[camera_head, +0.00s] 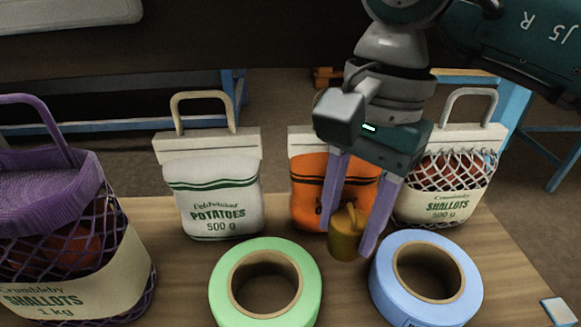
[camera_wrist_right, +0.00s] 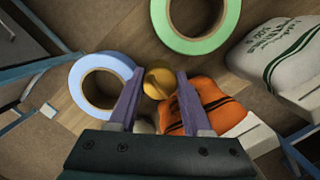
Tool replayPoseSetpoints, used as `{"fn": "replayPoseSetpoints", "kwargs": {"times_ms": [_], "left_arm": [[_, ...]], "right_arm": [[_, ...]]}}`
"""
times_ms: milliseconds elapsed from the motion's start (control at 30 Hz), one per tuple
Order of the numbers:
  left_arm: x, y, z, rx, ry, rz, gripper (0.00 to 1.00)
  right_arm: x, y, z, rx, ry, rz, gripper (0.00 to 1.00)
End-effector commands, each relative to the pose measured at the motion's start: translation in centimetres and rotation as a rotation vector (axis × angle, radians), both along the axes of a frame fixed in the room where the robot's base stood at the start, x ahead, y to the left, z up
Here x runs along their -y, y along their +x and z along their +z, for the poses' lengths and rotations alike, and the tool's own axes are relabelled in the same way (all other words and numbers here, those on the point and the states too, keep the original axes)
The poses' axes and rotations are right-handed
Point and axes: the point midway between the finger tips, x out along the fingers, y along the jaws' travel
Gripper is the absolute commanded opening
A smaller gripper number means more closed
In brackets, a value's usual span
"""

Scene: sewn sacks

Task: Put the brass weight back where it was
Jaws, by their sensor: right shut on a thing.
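The brass weight (camera_head: 344,243) is a small golden cylinder with a knob on top. My right gripper (camera_head: 347,236) is shut on it, with one purple finger on each side. In the right wrist view the weight (camera_wrist_right: 158,83) shows between the fingertips (camera_wrist_right: 156,76). It is in front of the orange sack (camera_head: 308,188), behind the gap between the green tape ring (camera_head: 228,291) and the blue tape ring (camera_head: 464,304). I cannot tell whether its base touches the table. My left gripper is not in view.
A white potatoes sack (camera_head: 217,195) stands left of the orange sack, and a netted shallots sack (camera_head: 450,200) stands right. A larger purple-handled shallots bag (camera_head: 120,270) fills the left. The wooden table (camera_head: 185,270) has bare room between that bag and the green ring.

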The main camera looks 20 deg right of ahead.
Motion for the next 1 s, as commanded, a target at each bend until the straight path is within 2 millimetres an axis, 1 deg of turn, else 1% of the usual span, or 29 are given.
{"fn": "replayPoseSetpoints", "kwargs": {"times_ms": [133,300,367,667,800,833,900,1000], "left_arm": [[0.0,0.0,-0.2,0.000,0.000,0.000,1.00],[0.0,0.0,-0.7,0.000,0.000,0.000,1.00],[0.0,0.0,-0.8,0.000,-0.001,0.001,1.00],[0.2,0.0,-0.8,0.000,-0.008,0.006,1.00],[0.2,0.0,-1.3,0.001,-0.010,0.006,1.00],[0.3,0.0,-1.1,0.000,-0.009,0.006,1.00],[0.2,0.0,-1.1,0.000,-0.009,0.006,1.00],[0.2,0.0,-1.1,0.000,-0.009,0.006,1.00]], "right_arm": [[-0.1,0.0,-1.3,0.000,0.002,0.000,0.00],[-0.1,0.0,-4.0,-0.001,0.004,-0.001,0.00],[-0.1,0.0,-4.5,0.001,0.003,0.000,0.00],[0.0,0.1,-4.7,0.003,0.002,0.001,0.00],[0.0,0.1,-5.2,0.004,0.001,0.001,0.00],[0.0,0.0,-5.1,0.002,0.000,0.001,0.52],[0.0,0.0,-5.0,0.002,0.001,0.001,0.60],[0.0,0.0,-5.0,0.001,0.001,0.001,0.61]]}}
